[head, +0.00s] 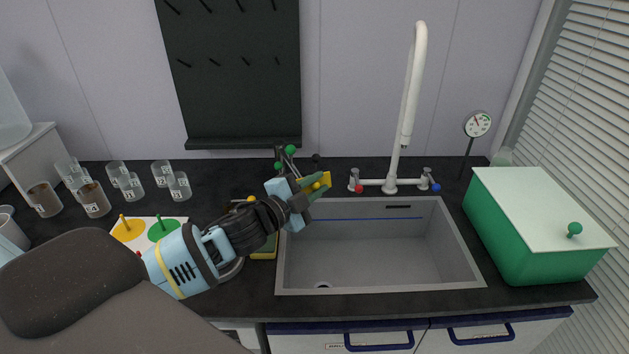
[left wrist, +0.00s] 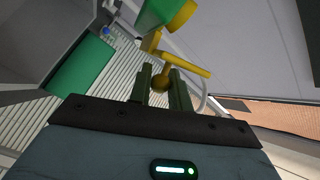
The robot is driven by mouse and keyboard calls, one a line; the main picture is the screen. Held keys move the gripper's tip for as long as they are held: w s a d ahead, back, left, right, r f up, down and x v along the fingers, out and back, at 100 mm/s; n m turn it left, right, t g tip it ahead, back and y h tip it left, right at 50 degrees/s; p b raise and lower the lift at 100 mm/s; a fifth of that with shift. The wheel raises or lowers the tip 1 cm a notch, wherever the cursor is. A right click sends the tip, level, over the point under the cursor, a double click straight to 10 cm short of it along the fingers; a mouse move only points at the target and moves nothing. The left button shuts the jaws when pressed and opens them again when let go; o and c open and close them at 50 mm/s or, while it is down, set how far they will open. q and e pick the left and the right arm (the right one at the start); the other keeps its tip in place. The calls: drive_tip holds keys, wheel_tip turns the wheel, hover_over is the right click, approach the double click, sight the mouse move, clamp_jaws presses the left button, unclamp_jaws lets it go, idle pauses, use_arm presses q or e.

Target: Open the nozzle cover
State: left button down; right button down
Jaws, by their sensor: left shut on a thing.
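My left gripper (head: 318,187) reaches over the counter beside the sink's back left corner. In the left wrist view its two dark green fingers (left wrist: 162,88) are closed around a small dark yellow ball knob (left wrist: 161,79). The knob joins a yellow bar-shaped piece (left wrist: 183,63), which looks like the nozzle cover. A green cylinder with a yellow end (left wrist: 182,17) is just above it. In the head view a yellow part (head: 327,178) shows at the fingertips, and the gripper hides much of the fixture. Green knobs (head: 290,150) stand up behind. My right gripper is not in view.
The empty grey sink (head: 380,255) lies right of the gripper, with a white faucet (head: 392,183) behind it. A green box (head: 530,240) stands at right. Several labelled beakers (head: 95,200) stand at left, near a white board with yellow and green discs (head: 163,229).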

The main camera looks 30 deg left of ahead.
use_arm(q)
drive_tip(key=shift+s+d+f+m, duration=0.2)
drive_tip(key=shift+f+m, duration=0.1)
drive_tip(key=shift+m, duration=0.4)
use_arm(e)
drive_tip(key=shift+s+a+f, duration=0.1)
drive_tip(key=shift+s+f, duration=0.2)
use_arm(q)
drive_tip(key=shift+t+h, duration=0.3)
drive_tip(key=c, duration=1.3)
unclamp_jaws()
drive_tip(key=shift+c, duration=0.2)
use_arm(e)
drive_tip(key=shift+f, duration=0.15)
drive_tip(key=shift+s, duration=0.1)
use_arm(q)
drive_tip(key=b+v, duration=0.1)
drive_tip(key=v, duration=0.6)
drive_tip(key=shift+s, duration=0.35)
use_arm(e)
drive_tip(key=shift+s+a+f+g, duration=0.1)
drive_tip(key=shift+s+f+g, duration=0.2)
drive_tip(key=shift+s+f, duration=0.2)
use_arm(q)
drive_tip(key=shift+c, duration=0.5)
